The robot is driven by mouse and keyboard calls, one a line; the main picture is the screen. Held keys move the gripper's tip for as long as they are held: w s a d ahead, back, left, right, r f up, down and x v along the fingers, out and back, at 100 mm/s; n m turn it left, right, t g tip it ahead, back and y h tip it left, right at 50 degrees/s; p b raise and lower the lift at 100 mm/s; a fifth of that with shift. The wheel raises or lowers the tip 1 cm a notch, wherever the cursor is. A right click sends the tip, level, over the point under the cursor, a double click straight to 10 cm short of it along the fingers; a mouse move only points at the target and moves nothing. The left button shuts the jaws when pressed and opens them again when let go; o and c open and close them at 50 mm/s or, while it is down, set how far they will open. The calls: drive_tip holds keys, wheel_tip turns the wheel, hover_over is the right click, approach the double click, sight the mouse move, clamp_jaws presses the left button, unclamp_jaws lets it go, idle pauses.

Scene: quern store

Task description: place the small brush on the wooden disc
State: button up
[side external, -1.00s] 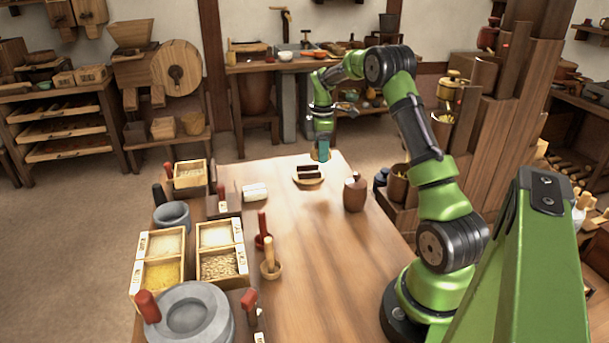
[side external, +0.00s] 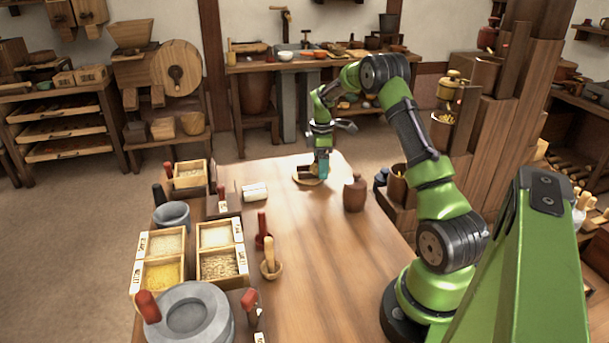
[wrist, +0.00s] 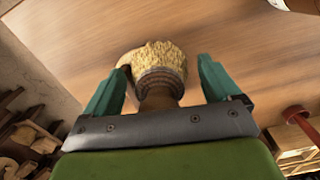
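The small brush (wrist: 158,66) shows in the wrist view, with pale bristles, a dark bound collar and a brown handle. It lies between the two teal fingers of my gripper (wrist: 163,72), with gaps visible beside its handle. In the side view my gripper (side external: 322,176) points down, low over the far end of the table. The round wooden disc (side external: 307,183) lies there, beside and partly behind the fingers. Something dark shows on it, and my gripper hides part of it. I cannot make out the brush in the side view. The disc does not show clearly in the wrist view.
A lidded brown pot (side external: 355,193) stands right of the disc. A white bundle (side external: 255,192) lies to the left. Grain boxes (side external: 190,252), a grey bowl (side external: 172,214) and a stone quern (side external: 192,315) line the left edge. The table's middle (side external: 325,260) is clear.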

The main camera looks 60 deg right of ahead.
drive_tip(key=shift+r, duration=0.1)
wheel_tip(320, 180, up, 12)
drive_tip(key=shift+f, duration=0.1)
drive_tip(key=s+a+r+m+t, duration=0.1)
drive_tip(key=a+r+m+t, duration=0.1)
drive_tip(key=a+r, duration=0.65)
drive_tip(key=s+a+r+m+t, duration=0.2)
drive_tip(key=a+r+m, duration=0.1)
drive_tip(key=a, duration=1)
drive_tip(key=s+a+f+m+t+y, duration=0.2)
drive_tip(key=s+a+m, duration=0.4)
drive_tip(key=s+a, duration=0.7)
drive_tip(key=shift+s+a+f+t, duration=0.25)
drive_tip(key=shift+a+f+t, duration=0.25)
drive_tip(key=shift+a, duration=0.7)
